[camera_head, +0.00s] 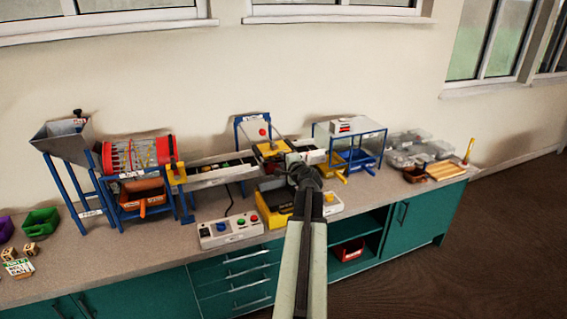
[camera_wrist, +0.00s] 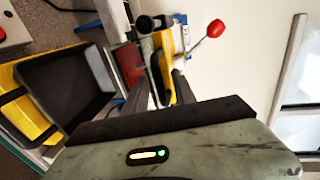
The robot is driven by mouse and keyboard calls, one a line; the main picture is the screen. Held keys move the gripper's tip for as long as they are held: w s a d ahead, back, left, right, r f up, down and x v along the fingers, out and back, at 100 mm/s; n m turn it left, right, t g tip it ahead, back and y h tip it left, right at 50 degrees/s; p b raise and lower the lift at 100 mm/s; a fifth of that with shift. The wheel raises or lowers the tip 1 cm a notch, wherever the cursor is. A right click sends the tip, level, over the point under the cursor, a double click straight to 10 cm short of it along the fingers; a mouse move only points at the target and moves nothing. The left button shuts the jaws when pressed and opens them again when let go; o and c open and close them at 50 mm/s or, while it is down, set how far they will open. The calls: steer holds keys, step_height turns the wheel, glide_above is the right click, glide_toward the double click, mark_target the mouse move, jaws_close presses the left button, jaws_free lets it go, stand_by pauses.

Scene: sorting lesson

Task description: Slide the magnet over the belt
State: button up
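A blue-framed station (camera_head: 238,130) stands over the middle of the belt (camera_head: 205,175), with a yellow part (camera_head: 272,149) and a small red knob (camera_head: 262,132). I cannot tell for sure which part is the magnet. My gripper (camera_head: 304,178) is in front of this station, just right of the yellow part. In the wrist view, its two dark fingers (camera_wrist: 162,92) stand apart. A long yellow piece (camera_wrist: 165,65) shows between and beyond them; whether they touch it is unclear. A red ball on a rod (camera_wrist: 215,28) shows beyond, to the right.
A yellow bin with a dark inside (camera_wrist: 65,90) lies close to my gripper. A button box (camera_head: 230,230) sits on the bench front. A hopper and red drum (camera_head: 140,153) stand left; a clear blue-framed box (camera_head: 375,145) stands right, with clear tubs (camera_head: 412,150) beyond.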

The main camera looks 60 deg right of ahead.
jaws_close()
stand_by(1.4)
